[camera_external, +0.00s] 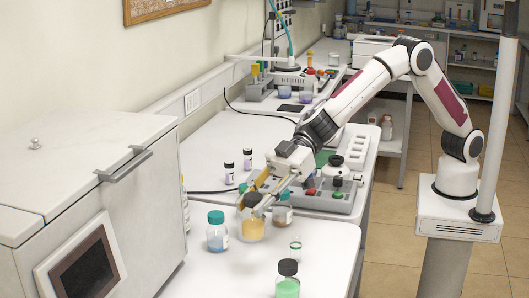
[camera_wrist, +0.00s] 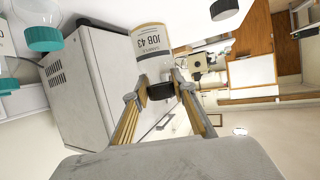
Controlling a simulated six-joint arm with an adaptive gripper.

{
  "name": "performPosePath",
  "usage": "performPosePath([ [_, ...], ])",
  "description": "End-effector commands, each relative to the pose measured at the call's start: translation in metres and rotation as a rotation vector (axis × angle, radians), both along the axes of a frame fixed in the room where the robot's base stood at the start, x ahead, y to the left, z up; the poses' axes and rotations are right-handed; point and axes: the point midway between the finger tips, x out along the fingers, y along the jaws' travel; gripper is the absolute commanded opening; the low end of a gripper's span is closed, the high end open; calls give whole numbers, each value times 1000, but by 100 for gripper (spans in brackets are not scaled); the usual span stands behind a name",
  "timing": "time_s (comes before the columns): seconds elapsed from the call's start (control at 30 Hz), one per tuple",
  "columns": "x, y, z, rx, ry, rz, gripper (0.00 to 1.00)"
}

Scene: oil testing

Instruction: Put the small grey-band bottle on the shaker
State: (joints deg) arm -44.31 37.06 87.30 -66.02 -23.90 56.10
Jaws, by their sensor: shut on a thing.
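My gripper (camera_external: 256,201) is shut on the black cap of a bottle with amber contents (camera_external: 250,226) at the near bench. In the wrist view the bottle (camera_wrist: 149,47), labelled "JOB 43", has its black cap (camera_wrist: 161,91) between my two fingers (camera_wrist: 161,92). A small bottle (camera_external: 296,244) with a pale cap stands to the right. The grey unit with colored knobs (camera_external: 340,203) lies behind my gripper and may be the shaker; my arm partly covers it.
A teal-capped bottle (camera_external: 217,236) stands left of the held bottle, and a brown one (camera_external: 282,214) close behind it. A black-capped green bottle (camera_external: 288,282) is at the front. Two dark-capped vials (camera_external: 229,173) stand further back. A large white cabinet (camera_external: 75,170) borders the left.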

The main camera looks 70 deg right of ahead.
Motion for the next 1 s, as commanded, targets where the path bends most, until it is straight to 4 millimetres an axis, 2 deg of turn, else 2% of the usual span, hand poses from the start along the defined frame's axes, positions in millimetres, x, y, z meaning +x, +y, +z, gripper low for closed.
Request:
performPosePath([
  [0.27,0,0,-10,0,2,1,0],
  [0.7,0,0,-58,0,0,1,0],
  [1.0,0,0,-62,1,-1,1,0],
])
